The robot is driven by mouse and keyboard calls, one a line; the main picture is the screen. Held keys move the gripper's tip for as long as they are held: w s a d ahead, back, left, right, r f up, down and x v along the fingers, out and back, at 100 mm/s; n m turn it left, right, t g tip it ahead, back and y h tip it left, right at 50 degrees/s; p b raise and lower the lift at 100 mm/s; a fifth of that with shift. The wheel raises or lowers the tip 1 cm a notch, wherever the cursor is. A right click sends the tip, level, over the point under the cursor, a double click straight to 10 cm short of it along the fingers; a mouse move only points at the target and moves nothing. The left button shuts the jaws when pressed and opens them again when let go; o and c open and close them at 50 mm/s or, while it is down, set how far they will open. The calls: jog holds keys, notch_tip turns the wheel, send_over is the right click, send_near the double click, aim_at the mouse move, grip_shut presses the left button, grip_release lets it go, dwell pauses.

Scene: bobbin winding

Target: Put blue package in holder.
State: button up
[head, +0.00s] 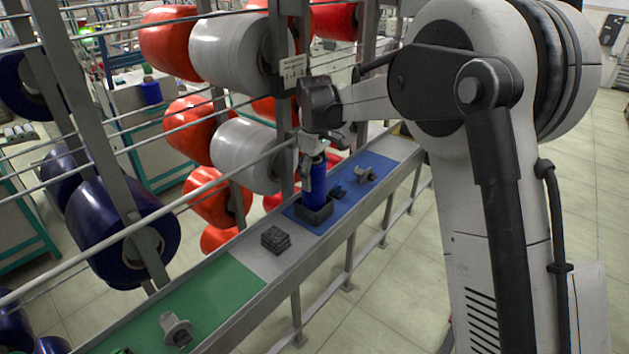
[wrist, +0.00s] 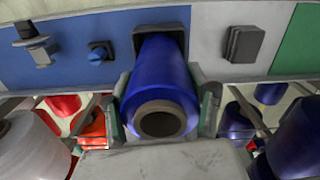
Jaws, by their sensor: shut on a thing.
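The blue package (head: 319,188) is a cylinder with a hollow brown core, standing upright on the shelf's blue mat. My gripper (head: 312,165) is shut on its upper part from above. The dark square holder (head: 315,214) is at the package's lower end. The package's foot appears to be inside the holder's rim, but its seating depth is hidden. In the wrist view, the package (wrist: 160,82) is between my gripper's fingers (wrist: 162,100), with the holder (wrist: 140,42) behind its far end.
The blue mat (head: 370,160) also carries a small blue piece (head: 338,190) and a grey bracket (head: 366,175). Metal rails and large spools stand close on the left.

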jog(key=shift+f, duration=0.9)
jog(key=shift+f, duration=0.2)
jog(key=o, duration=1.4)
jog(key=shift+c, duration=0.2)
jog(key=shift+r, duration=0.1)
